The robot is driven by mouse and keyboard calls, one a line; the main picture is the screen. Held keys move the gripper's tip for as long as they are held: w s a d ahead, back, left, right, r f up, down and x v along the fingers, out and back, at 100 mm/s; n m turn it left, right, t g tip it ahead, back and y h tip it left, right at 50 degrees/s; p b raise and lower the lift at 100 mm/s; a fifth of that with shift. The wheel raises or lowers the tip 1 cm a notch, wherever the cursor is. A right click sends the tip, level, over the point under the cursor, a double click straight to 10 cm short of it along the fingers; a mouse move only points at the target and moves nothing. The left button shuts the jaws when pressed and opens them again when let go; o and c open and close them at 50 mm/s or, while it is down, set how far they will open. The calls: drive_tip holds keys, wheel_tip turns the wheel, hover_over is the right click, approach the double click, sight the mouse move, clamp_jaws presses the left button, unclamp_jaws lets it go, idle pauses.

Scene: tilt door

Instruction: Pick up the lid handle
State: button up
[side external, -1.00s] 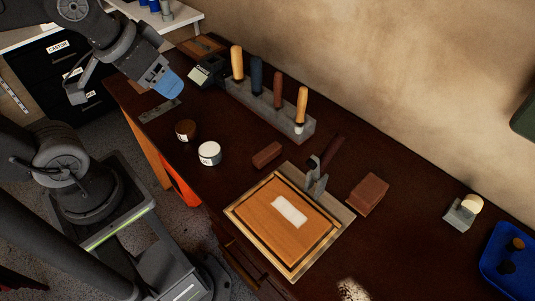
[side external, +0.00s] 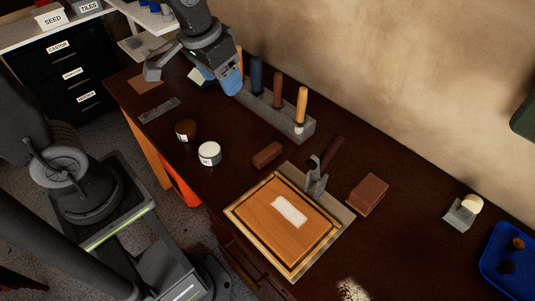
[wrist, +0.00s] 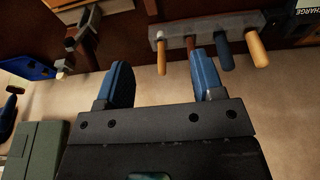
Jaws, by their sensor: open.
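An orange-brown wooden lid (side external: 262,219) with a pale label lies flat in a light wood frame near the front of the bench. A dark brown handle (side external: 332,150) on a grey metal bracket (side external: 316,183) rises at the lid's back edge; I cannot tell whether this is the lid handle. My gripper (side external: 229,82) is up at the back left, by the tool rack and well away from the lid. In the wrist view, its two blue fingers (wrist: 163,78) are apart with nothing between them.
Two jars (side external: 209,153), a small brown block (side external: 267,154) and a larger brown block (side external: 369,194) lie around. A blue tray (side external: 508,262) is at the right.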

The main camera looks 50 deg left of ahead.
sight(268, 151)
drive_tip(key=w+d+f+g, duration=0.35)
drive_tip(key=w+f, duration=0.45)
drive_tip(key=f, duration=0.4)
drive_tip(key=shift+t, duration=0.25)
drive_tip(key=f, duration=1.4)
drive_tip(key=shift+w+f, duration=0.35)
drive_tip(key=shift+w, duration=0.05)
drive_tip(key=shift+c, duration=0.2)
drive_tip(key=c, duration=1)
drive_tip(key=shift+o, duration=0.2)
drive_tip(key=shift+r, duration=0.15)
